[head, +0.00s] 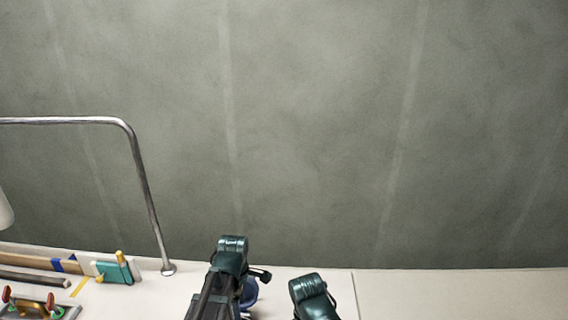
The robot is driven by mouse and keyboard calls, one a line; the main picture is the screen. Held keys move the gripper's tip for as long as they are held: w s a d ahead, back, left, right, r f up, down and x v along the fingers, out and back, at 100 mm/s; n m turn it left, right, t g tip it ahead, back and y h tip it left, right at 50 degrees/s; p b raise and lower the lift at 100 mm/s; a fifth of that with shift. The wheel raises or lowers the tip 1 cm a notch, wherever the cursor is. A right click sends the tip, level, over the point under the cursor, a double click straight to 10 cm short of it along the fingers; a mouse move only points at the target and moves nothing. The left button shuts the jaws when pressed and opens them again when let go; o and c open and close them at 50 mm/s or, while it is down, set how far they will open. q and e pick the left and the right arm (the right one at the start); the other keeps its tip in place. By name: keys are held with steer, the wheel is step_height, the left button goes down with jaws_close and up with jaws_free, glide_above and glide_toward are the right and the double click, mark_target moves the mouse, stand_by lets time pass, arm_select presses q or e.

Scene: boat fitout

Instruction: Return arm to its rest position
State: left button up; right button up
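Two dark green-black parts of my own arms show at the bottom of the head view. My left arm (232,256) rises at the bottom centre over the pale surface, with its upper joint near the surface's far edge. My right arm (315,298) shows lower and a little to the right, cut off by the bottom edge. The fingers of both grippers are out of view, so I see neither whether they are open nor whether they hold anything.
A bent metal rail (148,200) stands on the pale surface (430,295) at left. Near it are a teal block with a yellow-handled tool (114,271), a wooden strip (35,262) and red-handled clamps (40,306). The right side is clear.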

arm_select(q)
steer(key=s+d+m, duration=0.4)
steer(key=s+m, duration=0.2)
steer(key=m, duration=0.4)
steer(key=s+d+m+y, duration=0.1)
steer(key=s+d+m, duration=0.3)
steer(key=m, duration=0.7)
steer(key=shift+s+m, duration=0.3)
steer(key=shift+s, duration=0.8)
steer(key=shift+r, duration=0.1)
